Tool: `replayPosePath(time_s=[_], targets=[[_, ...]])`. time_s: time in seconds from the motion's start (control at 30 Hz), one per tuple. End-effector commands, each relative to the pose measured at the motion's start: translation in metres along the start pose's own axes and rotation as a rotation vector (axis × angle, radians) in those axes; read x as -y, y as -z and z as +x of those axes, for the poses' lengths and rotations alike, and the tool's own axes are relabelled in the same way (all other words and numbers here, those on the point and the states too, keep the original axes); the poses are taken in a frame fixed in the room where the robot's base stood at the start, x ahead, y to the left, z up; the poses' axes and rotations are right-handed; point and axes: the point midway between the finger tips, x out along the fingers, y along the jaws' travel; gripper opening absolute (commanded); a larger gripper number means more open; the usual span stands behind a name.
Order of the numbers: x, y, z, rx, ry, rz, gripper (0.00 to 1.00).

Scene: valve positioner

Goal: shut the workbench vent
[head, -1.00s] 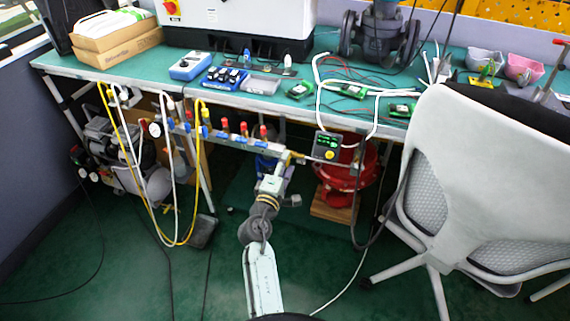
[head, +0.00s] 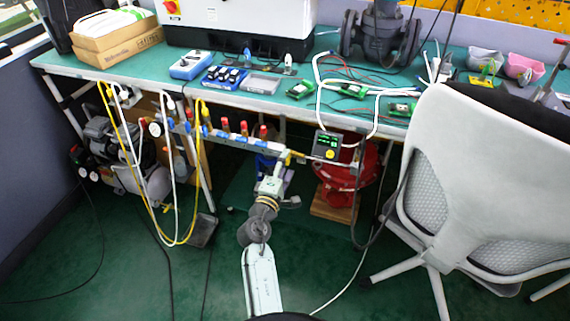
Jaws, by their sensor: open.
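A manifold (head: 225,137) runs under the front edge of the workbench. It carries several valves with red caps and blue handles; I cannot tell which one is the workbench vent. A red-capped valve (head: 263,131) stands near its right part, and a yellow fitting (head: 288,156) sits near its right end. My arm reaches up from the bottom of the head view. My gripper (head: 272,168) is open, just below the right part of the manifold. Its fingertips are small and partly merged with the blue object behind, so contact with a valve cannot be told.
The green workbench top (head: 215,98) holds boxes, instruments and green boards. Yellow and white hoses (head: 197,180) hang at the left. A small display unit (head: 327,145) and a red valve body (head: 350,180) are right of my gripper. A white chair (head: 480,180) fills the right side.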

Motion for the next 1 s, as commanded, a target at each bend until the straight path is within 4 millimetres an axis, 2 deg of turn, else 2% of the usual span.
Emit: replayPosePath(time_s=[0.2, 0.4, 0.53, 1.0], targets=[[0.001, 0.001, -0.037, -0.003, 0.002, -0.001, 0.62], [0.001, 0.001, -0.063, -0.002, 0.002, 0.0, 0.62], [0.0, 0.0, -0.069, -0.001, 0.0, -0.001, 0.62], [0.0, 0.0, -0.069, -0.001, 0.0, -0.001, 0.62]])
